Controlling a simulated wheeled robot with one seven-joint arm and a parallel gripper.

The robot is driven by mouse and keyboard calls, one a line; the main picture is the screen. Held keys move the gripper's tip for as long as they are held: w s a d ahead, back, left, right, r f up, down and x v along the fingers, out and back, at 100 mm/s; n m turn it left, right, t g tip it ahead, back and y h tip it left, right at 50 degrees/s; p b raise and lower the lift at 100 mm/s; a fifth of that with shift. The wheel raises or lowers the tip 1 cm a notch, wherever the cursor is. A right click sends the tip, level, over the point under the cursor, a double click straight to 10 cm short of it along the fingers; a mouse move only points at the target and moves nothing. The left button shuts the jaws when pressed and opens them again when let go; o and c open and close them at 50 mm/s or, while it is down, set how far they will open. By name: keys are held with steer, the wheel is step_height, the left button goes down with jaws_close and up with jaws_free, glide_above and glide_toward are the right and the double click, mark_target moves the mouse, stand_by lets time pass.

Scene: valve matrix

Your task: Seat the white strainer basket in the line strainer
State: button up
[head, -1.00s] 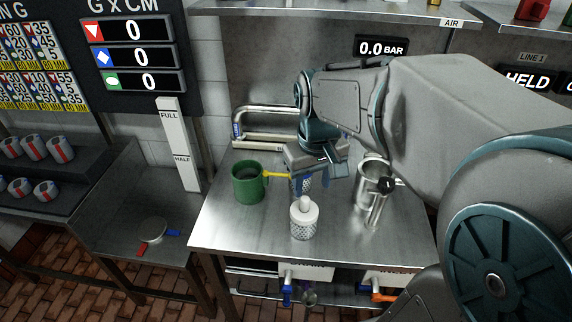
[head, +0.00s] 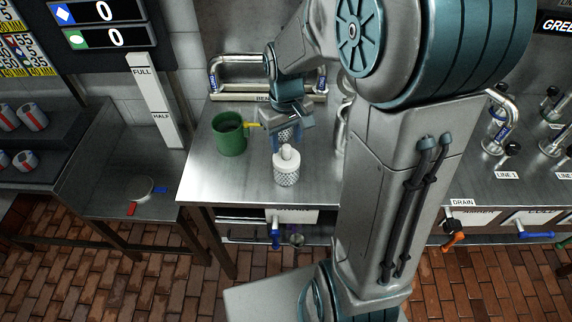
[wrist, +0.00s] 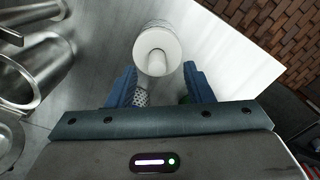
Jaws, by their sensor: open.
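The white strainer basket (head: 286,168) stands upright on the steel counter, with a white top and knob and a perforated body. It also shows in the wrist view (wrist: 157,42), just beyond my fingertips. My gripper (head: 287,146) is open and empty behind the basket in the head view. In the wrist view its blue fingers (wrist: 160,67) point toward the basket knob, one each side, without gripping it. A second perforated basket (head: 288,132) shows partly behind my fingers. A steel cylinder (head: 342,130), likely the line strainer, is mostly hidden by my arm. Its open mouth shows in the wrist view (wrist: 18,82).
A green mug (head: 229,135) with a yellow handle stands left of my gripper. A bent pipe rail (head: 235,65) is at the back. The counter's front left (head: 220,185) is clear. Valves with coloured handles (head: 275,238) hang below the front edge.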

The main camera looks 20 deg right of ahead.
mark_target(287, 147)
steer(key=f, duration=0.3)
steer(key=shift+w+d+f+p, duration=0.15)
steer(key=shift+w+f+p, duration=0.1)
steer(key=shift+w+p, duration=0.1)
steer(key=shift+f, duration=0.6)
jaws_close()
